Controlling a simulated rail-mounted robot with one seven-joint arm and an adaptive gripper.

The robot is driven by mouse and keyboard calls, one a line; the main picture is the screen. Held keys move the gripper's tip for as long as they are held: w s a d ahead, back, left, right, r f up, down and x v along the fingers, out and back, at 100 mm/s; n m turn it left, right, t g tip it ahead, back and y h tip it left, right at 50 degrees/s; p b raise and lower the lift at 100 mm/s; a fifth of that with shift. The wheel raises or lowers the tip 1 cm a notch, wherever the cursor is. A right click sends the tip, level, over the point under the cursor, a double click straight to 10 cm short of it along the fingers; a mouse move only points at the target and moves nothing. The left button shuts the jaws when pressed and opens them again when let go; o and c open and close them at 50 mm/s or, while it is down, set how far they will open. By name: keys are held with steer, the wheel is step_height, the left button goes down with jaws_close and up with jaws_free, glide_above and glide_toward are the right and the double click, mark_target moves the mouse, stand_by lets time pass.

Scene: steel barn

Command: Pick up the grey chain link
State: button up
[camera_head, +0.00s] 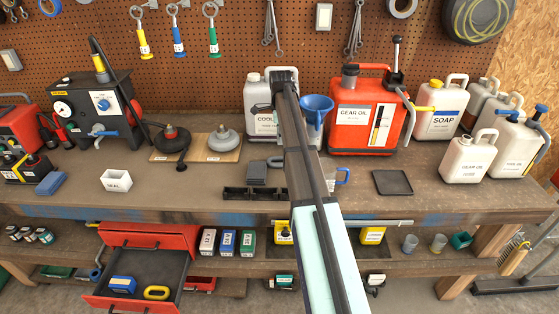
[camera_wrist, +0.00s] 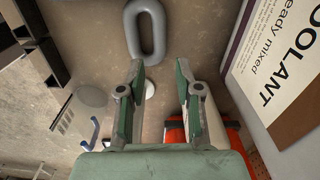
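The grey chain link (camera_wrist: 133,28), an elongated rounded ring, shows in the wrist view at the top, beyond my fingertips. It appears to rest on the brown bench surface. My gripper (camera_wrist: 159,78) is open and empty, with its two green-grey fingers apart; the link is ahead of them and slightly left of the gap's middle, and I see no contact. In the head view I cannot make out the link, and my arm covers part of the bench there. My fingers cannot be made out in that view either.
The white coolant jug (camera_wrist: 287,60) stands close on the right in the wrist view; it also shows in the head view (camera_head: 256,104). A black divided tray (camera_head: 240,194), blue funnel (camera_head: 317,103) and red gear oil can (camera_head: 352,123) are near my arm. A yellow link (camera_head: 157,293) lies in the open drawer.

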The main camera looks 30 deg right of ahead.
mark_target(279, 157)
step_height(279, 157, down, 4)
steer(key=shift+p, duration=0.35)
steer(key=shift+a+f+p, duration=0.2)
steer(key=shift+f+p, duration=0.85)
steer(key=shift+f, duration=1.6)
jaws_close()
